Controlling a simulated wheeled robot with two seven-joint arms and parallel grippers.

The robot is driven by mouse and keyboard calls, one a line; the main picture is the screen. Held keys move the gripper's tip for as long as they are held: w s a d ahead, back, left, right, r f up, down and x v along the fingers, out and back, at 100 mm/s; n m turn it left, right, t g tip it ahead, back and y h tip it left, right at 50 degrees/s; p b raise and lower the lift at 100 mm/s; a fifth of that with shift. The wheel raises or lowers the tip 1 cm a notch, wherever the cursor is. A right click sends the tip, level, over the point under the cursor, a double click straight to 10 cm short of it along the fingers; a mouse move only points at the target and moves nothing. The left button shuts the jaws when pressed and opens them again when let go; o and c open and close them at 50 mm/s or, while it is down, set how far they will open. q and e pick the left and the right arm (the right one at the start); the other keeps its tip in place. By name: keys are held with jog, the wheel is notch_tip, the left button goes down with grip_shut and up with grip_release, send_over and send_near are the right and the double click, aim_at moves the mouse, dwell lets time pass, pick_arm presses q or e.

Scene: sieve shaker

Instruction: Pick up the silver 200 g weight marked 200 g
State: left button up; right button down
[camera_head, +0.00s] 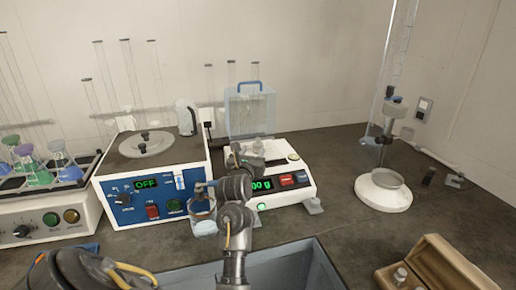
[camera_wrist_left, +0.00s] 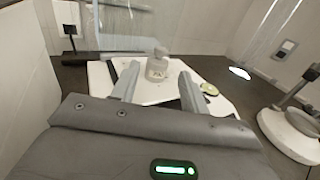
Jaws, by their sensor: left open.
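The silver weight (camera_wrist_left: 157,63) stands upright on the white balance in the left wrist view. It has a knob on top and a marking on its front that is too blurred to read surely. My left gripper (camera_head: 250,160) is over the balance (camera_head: 290,190). In the left wrist view its two fingers (camera_wrist_left: 159,77) are apart, one on each side of the weight, with the weight at or just beyond their tips. I cannot tell whether they touch it. In the head view my gripper mostly hides the weight and part of the green display. My right gripper is not in view.
A blue-fronted machine (camera_head: 150,185) reading OFF stands left of the balance. A clear box with a blue handle (camera_head: 250,110) is behind it. A stand with a white round base (camera_head: 383,192) is at the right. An open wooden box (camera_head: 440,265) lies front right.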

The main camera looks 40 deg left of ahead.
aim_at(257, 141)
pick_arm(q)
jog(key=shift+p+x, duration=0.35)
jog(key=shift+x, duration=3.45)
